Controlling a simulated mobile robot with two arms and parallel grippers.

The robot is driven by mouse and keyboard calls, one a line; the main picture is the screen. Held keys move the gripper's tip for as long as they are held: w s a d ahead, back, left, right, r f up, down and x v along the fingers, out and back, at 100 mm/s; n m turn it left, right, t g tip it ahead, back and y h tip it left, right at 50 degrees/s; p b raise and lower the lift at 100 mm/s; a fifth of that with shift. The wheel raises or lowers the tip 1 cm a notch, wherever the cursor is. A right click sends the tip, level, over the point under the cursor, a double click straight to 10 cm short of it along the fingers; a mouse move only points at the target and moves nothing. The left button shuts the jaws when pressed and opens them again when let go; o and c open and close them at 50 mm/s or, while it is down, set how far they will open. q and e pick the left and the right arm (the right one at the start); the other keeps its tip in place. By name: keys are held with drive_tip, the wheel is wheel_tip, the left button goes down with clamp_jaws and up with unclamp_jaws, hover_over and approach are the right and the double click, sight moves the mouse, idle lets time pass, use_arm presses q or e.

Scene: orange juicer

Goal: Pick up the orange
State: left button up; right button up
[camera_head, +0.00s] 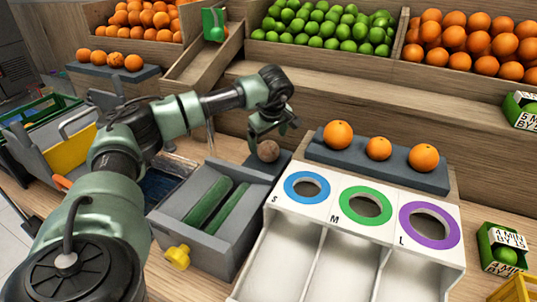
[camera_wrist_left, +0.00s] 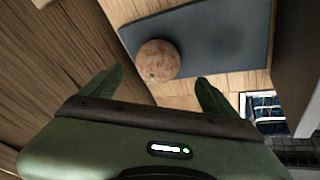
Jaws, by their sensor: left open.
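A dull, brownish, mottled orange (camera_head: 268,151) rests on a grey slab (camera_head: 259,168) at the back of the grey bin. My left gripper (camera_head: 274,135) is open, just above and behind this orange. In the left wrist view the orange (camera_wrist_left: 157,60) sits on the dark grey slab (camera_wrist_left: 215,35), just beyond and between the two spread green fingertips (camera_wrist_left: 158,80). Nothing is between the fingers; whether they touch the orange cannot be told. Three brighter oranges (camera_head: 378,148) sit in a row on another grey block. My right gripper is not in view.
A white sorter (camera_head: 331,217) with S, M and L ring holes stands right of the grey bin (camera_head: 205,241), which has green rollers and a yellow knob (camera_head: 178,257). Crates of limes (camera_head: 330,24) and oranges (camera_head: 470,40) line the back. Small green boxes (camera_head: 503,248) stand at right.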

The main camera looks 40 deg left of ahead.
sight(268, 144)
use_arm(q)
drive_tip(key=p+x, duration=0.1)
drive_tip(key=x, duration=0.4)
drive_tip(key=shift+w+a+f, duration=0.15)
drive_tip(key=shift+w+f, duration=0.1)
drive_tip(key=shift+f, duration=0.1)
drive_tip(key=c, duration=1.4)
drive_tip(key=shift+c, duration=0.9)
drive_tip(key=shift+r, duration=0.15)
